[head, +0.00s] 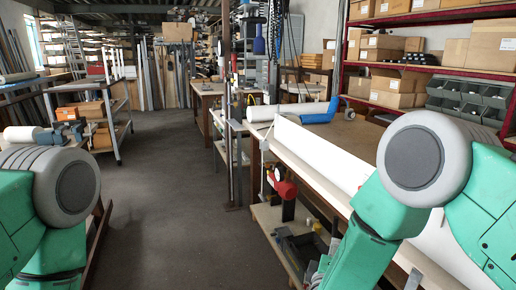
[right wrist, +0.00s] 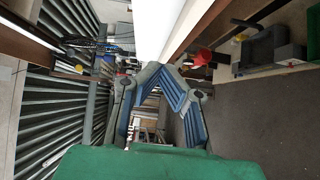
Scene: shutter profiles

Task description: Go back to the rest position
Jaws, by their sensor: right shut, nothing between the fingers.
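My right gripper (right wrist: 160,68) shows in the right wrist view, its two grey fingers with blue inner pads closing to a point at the tips. It is shut and holds nothing. In the head view only a small grey part of it (head: 318,272) shows at the bottom, beside the workbench and left of my green right forearm. My left arm is bent at the left edge of the head view; its gripper is out of view. A long white profile (head: 325,155) lies along the workbench (head: 292,158) on the right, partly hidden behind my right arm.
A blue object (head: 322,116) and a white roll (head: 262,113) lie on the workbench. A red-and-black tool (head: 286,190) is at its side above a lower shelf (head: 272,222). Shelves with cardboard boxes (head: 396,82) stand behind. A trolley (head: 110,120) stands left. The aisle floor (head: 170,190) is clear.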

